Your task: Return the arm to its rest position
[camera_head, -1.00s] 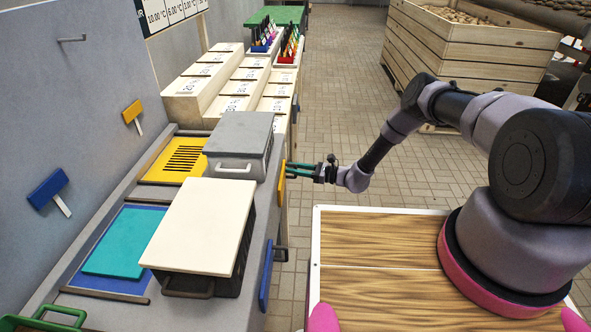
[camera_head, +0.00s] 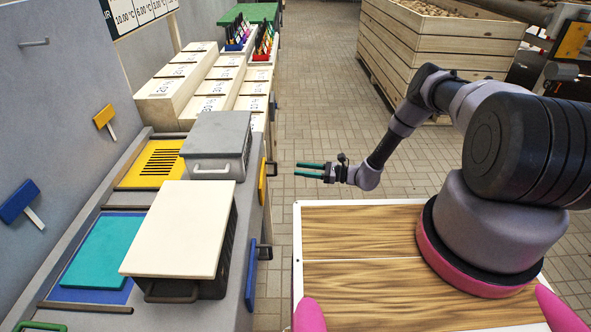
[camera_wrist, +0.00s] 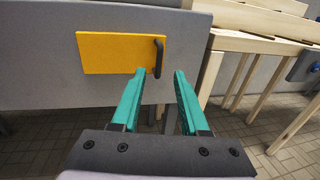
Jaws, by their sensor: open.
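My gripper (camera_head: 311,170) is open and empty, with teal fingers pointing left toward the grey counter (camera_head: 90,215). In the head view a gap of floor shows between the fingertips and the yellow panel (camera_head: 262,181) on the counter's side. In the wrist view the fingers (camera_wrist: 158,78) point at that yellow panel (camera_wrist: 108,52) and its dark handle (camera_wrist: 158,58), without visible contact. My arm reaches out from its base on the wooden deck, bent at the elbow.
On the counter stand a black crate with a cream lid (camera_head: 180,230) and a grey-lidded box (camera_head: 216,140). A blue panel (camera_head: 251,280) sticks out from the counter's side. Wooden boxes (camera_head: 215,88) stand behind. A large crate of potatoes (camera_head: 425,45) is at the back right. Tiled floor between is clear.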

